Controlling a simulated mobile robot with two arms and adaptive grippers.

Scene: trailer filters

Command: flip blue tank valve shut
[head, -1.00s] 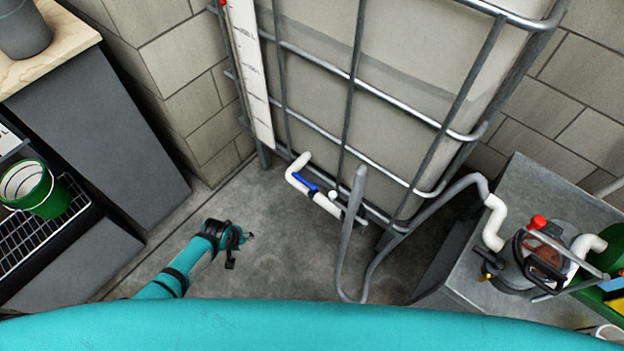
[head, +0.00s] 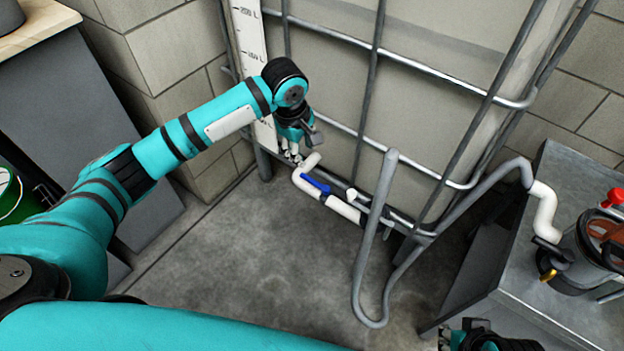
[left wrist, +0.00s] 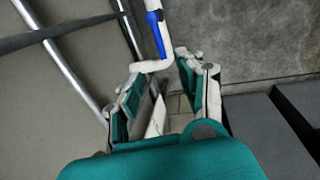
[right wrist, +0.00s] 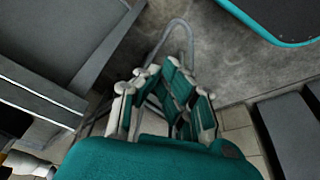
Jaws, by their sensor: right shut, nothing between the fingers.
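The blue valve handle (head: 316,185) lies along the white pipe (head: 343,208) low in front of the caged tank (head: 440,90). In the left wrist view the handle (left wrist: 156,33) shows just beyond my fingers, along the pipe. My left gripper (head: 291,156) is beside the pipe's upper bend, close to the handle's left end. It is open in the left wrist view (left wrist: 163,68), with nothing held; I cannot tell whether a finger touches the pipe. My right gripper (right wrist: 162,70) is shut and empty, away from the valve. Part of its arm shows at the head view's bottom right.
A grey hose (head: 372,300) loops up from the floor right of the valve. Metal cage bars (head: 375,85) stand behind it. A grey bench (head: 505,270) with a filter canister (head: 590,245) is at right. The concrete floor (head: 250,245) in front is clear.

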